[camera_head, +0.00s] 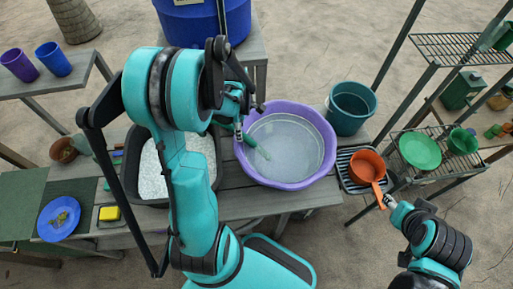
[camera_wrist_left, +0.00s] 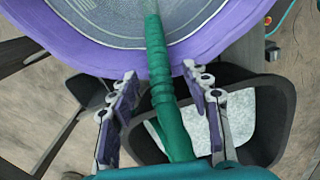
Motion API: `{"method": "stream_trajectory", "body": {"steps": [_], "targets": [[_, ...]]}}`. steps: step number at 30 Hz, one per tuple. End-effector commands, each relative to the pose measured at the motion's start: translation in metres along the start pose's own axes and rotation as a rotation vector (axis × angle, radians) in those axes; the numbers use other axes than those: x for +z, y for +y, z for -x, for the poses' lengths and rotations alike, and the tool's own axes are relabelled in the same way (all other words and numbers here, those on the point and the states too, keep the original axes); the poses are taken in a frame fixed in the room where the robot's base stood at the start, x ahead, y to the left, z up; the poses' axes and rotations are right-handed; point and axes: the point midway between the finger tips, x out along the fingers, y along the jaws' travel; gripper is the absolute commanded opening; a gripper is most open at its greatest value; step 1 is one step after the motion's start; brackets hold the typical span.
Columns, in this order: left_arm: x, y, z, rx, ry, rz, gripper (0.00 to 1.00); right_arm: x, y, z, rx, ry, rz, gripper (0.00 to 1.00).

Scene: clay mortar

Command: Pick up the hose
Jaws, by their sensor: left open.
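The green hose (camera_wrist_left: 172,115) runs up the middle of the left wrist view. Its upper length lies over the purple basin (camera_wrist_left: 225,40). My left gripper (camera_wrist_left: 163,98) is open, with one finger on each side of the hose and gaps between them. In the head view, the hose end (camera_head: 256,146) points into the purple basin (camera_head: 328,150), which holds clear water. My left arm hides the rest of the hose there. My right gripper (camera_head: 388,201) is at the handle of an orange pan (camera_head: 367,165); whether it grips the handle is unclear.
A black tub of white grains (camera_head: 152,180) stands left of the basin, partly behind my left arm. A teal bucket (camera_head: 351,106) stands right of the basin. A blue barrel (camera_head: 205,22) is behind. A blue plate (camera_head: 59,218) and yellow sponge (camera_head: 109,213) are at left.

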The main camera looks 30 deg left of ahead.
Motion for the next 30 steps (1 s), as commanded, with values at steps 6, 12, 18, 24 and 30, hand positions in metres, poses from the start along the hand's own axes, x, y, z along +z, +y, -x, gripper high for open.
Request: {"method": "stream_trajectory", "body": {"steps": [6,12,18,24,30], "targets": [[0.002,0.001,-0.031,0.001,0.000,-0.001,0.48,0.007,0.000,-0.009,0.000,0.000,0.000,0.44],[0.002,0.000,-0.033,0.001,0.000,-0.002,0.48,0.006,0.000,-0.009,0.000,0.000,0.000,0.44],[0.002,0.001,-0.032,0.001,0.000,-0.002,0.14,0.006,0.000,-0.009,0.000,0.000,0.000,0.44],[0.002,0.000,-0.032,0.001,0.000,-0.002,0.00,0.006,0.000,-0.009,0.000,0.000,0.000,0.44],[0.002,0.001,-0.031,0.001,0.000,-0.002,0.00,0.006,0.000,-0.008,0.000,0.000,0.000,0.44]]}}
